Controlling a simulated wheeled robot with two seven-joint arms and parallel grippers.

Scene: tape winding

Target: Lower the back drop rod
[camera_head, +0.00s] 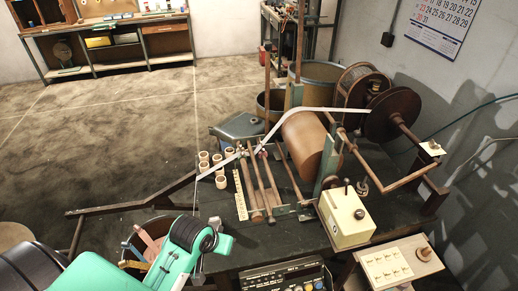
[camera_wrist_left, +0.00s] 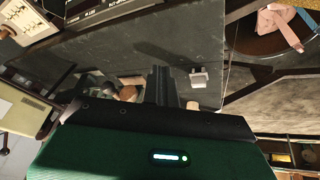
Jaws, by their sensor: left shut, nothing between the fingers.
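A tape winding machine stands on the dark table (camera_head: 290,240), with a large brown drum (camera_head: 312,145) in the middle. A white tape (camera_head: 320,109) runs from the dark disc at the right over the machine to the left. Several thin brown rods (camera_head: 268,175) lie side by side left of the drum; I cannot tell which is the back drop rod. My left arm comes in green at the lower left, apart from the rods; its fingers cannot be made out there. In the left wrist view my left gripper (camera_wrist_left: 160,85) is shut and empty. My right gripper is out of view.
A cream box with a knob (camera_head: 345,217) stands at the table's front right. A black control unit (camera_head: 285,278) sits at the front edge. Several small tan rings (camera_head: 212,167) stand left of the rods. A bucket (camera_head: 150,243) is beside my left arm.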

